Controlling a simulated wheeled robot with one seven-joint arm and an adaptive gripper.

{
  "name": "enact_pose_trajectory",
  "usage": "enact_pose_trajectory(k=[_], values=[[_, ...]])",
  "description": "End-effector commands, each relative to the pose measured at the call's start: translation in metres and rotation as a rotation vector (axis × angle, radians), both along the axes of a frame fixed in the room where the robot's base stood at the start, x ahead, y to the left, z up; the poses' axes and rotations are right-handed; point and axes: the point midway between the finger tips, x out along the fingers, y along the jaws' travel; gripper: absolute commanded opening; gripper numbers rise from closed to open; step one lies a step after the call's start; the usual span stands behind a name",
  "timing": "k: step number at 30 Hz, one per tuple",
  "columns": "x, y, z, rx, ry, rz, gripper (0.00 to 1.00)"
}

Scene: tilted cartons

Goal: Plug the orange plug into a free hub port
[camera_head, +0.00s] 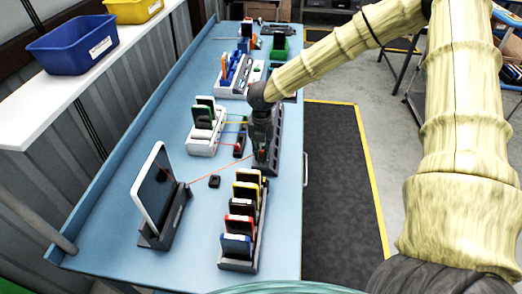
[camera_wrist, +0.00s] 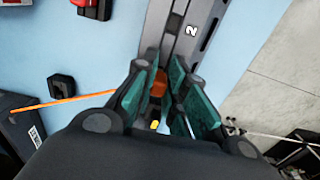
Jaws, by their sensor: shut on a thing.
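The orange plug (camera_wrist: 158,84) is between the fingers of my gripper (camera_wrist: 165,92), which is shut on it. In the head view my gripper (camera_head: 262,150) points down over the near part of the long grey hub (camera_head: 276,125). The hub (camera_wrist: 187,48) shows beyond the fingertips in the wrist view, with a white "2" printed on it. The orange cable (camera_wrist: 62,101) runs left from the plug; in the head view this cable (camera_head: 222,170) reaches the tablet stand. The fingers hide the plug's tip, so I cannot tell whether it touches a port.
A tablet (camera_head: 156,187) stands in a dark dock (camera_head: 167,222) at the left. A rack of coloured cartridges (camera_head: 241,220) stands nearest. A white rack (camera_head: 205,128) and a small black block (camera_head: 214,181) lie left of the hub. Bare blue table (camera_head: 125,235) surrounds the dock.

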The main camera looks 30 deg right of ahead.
Motion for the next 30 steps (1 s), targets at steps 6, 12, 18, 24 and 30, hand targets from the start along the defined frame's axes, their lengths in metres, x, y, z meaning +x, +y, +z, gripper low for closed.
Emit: enact_pose_trajectory(k=[6,12,18,24,30], values=[[0.0,0.0,-0.0023,0.0,0.0,0.0,0.0],[0.0,0.0,-0.0042,0.0,0.0,0.0,0.0],[-0.0003,-0.0002,-0.0063,-0.001,0.001,0.0,0.0],[-0.0004,-0.0002,-0.0084,0.0,0.001,0.0,0.0],[-0.0005,-0.0003,-0.0103,0.0,0.001,0.0,0.0]])
